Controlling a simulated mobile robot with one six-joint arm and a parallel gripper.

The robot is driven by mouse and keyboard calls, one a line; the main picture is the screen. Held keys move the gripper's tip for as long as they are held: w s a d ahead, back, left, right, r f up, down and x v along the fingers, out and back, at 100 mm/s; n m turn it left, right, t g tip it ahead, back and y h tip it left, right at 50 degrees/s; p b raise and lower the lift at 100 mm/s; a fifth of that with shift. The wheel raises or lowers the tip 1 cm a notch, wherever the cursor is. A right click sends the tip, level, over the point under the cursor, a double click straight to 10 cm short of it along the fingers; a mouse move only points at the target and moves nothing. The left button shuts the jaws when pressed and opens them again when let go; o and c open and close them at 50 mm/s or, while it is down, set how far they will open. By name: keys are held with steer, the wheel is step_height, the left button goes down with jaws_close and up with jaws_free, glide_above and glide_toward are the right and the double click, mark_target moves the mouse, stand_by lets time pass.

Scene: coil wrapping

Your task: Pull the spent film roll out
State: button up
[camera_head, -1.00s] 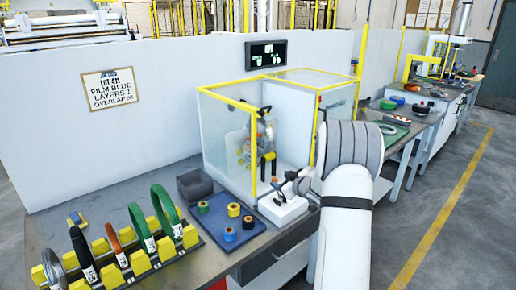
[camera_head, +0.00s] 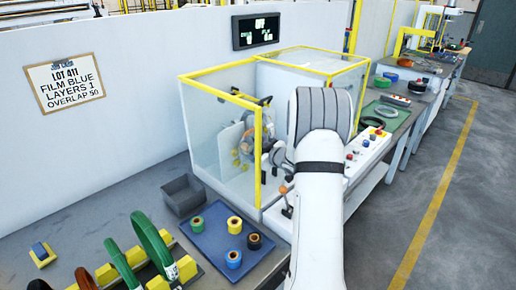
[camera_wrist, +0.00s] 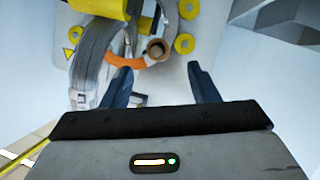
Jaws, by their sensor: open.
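A small brown roll or core (camera_wrist: 157,48) shows in the wrist view, end-on in front of a white plate, beside an orange curved part (camera_wrist: 122,61). It appears to be the spent film roll; how much film is on it cannot be told. My gripper (camera_wrist: 160,80) is open, with its two dark blue fingers apart and nothing between them. The brown roll lies beyond the fingertips, between their lines. In the head view my arm reaches to the wrapping machine (camera_head: 262,140) in its clear, yellow-framed enclosure, and hides part of it; the fingers cannot be made out there.
Yellow knobs (camera_wrist: 184,43) and a grey ring (camera_wrist: 88,62) stand close around the roll. A blue tray (camera_head: 207,256) holds several film rolls, beside a grey bin (camera_head: 183,195). A rack with coils (camera_head: 150,245) stands at the lower left. A control panel (camera_head: 372,140) is right of my arm.

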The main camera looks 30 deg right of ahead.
steer(key=shift+p+x, duration=0.55)
steer(key=shift+x, duration=3.05)
steer(key=shift+d, duration=0.1)
steer(key=c, duration=1.1)
steer(key=shift+s, duration=0.1)
jaws_close()
